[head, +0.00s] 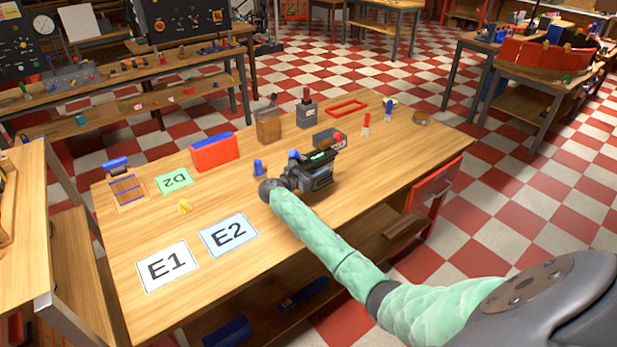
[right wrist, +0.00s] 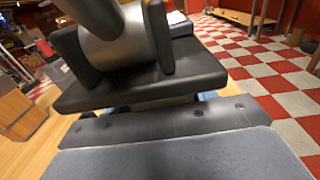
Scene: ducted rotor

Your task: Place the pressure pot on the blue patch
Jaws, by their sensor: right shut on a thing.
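My right gripper (head: 312,172) is over the middle of the wooden table, with its arm coming in from the lower right. In the right wrist view the right gripper (right wrist: 112,45) is shut on a grey metal cylindrical part (right wrist: 118,40), between its two dark fingers. I cannot tell for sure that this is the pressure pot, as the gripper hides most of it. A grey body with a red part (head: 326,138) shows just behind the gripper in the head view. The light blue patch marked E2 (head: 229,235) lies bare at the front left. My left gripper is not in view.
The white patch E1 (head: 167,266) and green patch D2 (head: 174,181) are bare. A blue cup (head: 258,167) stands left of the gripper, and a yellow piece (head: 185,206) lies near E2. A red-and-blue box (head: 214,153) and brown canister (head: 269,126) stand behind.

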